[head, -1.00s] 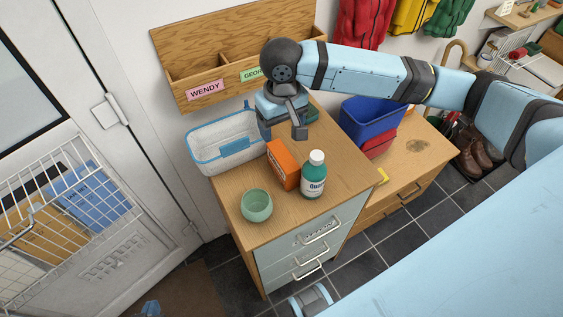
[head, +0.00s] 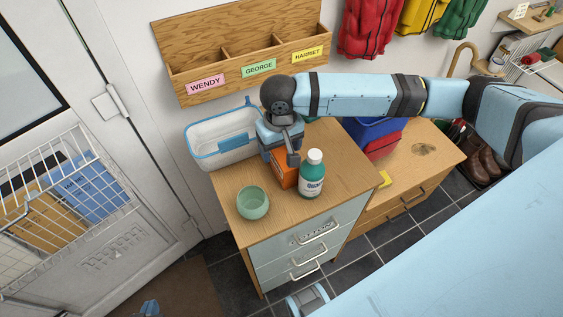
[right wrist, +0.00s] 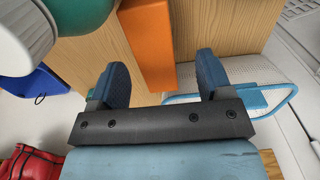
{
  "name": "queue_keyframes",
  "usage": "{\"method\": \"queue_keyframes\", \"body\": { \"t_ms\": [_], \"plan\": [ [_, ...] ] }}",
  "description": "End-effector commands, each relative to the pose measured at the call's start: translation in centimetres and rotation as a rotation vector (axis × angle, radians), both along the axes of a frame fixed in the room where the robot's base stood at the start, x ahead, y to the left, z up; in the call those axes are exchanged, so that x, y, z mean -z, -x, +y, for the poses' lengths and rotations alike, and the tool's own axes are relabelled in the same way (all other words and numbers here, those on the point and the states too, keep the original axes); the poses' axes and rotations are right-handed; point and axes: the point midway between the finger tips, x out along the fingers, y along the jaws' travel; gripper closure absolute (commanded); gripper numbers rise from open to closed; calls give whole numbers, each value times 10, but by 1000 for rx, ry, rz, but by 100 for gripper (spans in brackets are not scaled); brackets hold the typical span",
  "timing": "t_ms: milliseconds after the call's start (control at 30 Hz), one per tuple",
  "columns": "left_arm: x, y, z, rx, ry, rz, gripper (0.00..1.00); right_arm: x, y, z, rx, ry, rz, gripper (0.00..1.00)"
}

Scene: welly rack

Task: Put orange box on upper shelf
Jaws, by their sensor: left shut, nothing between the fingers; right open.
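The orange box (head: 286,172) stands upright on the wooden top of the drawer cabinet, partly hidden behind my right gripper (head: 284,154). In the right wrist view the orange box (right wrist: 150,42) lies ahead, between the lines of the two spread fingers. My right gripper (right wrist: 162,78) is open and empty, and the box is not gripped. A wooden wall rack (head: 197,92) with name labels hangs above the cabinet. I cannot tell whether it is the upper shelf.
A green cup (head: 252,203) is in front. A white basket (head: 217,152) with blue trim is behind left. A small shelf (head: 527,16) is far right.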

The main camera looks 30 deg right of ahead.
Motion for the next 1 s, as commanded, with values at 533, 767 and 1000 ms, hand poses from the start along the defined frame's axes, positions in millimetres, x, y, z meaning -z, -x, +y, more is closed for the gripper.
{"method": "queue_keyframes", "body": {
  "t_ms": [533, 767, 1000],
  "plan": [
    [2, -1, -1, -4, 5, 3, 100, 51, -2, -5, -1, 0, 0, 28],
    [2, -1, -1, -4, 5, 3, 100, 51, -2, -5, -1, 0, 1, 55],
    [2, -1, -1, -4, 5, 3, 100, 51, -2, -5, -1, 0, 0, 86]
  ]
}}
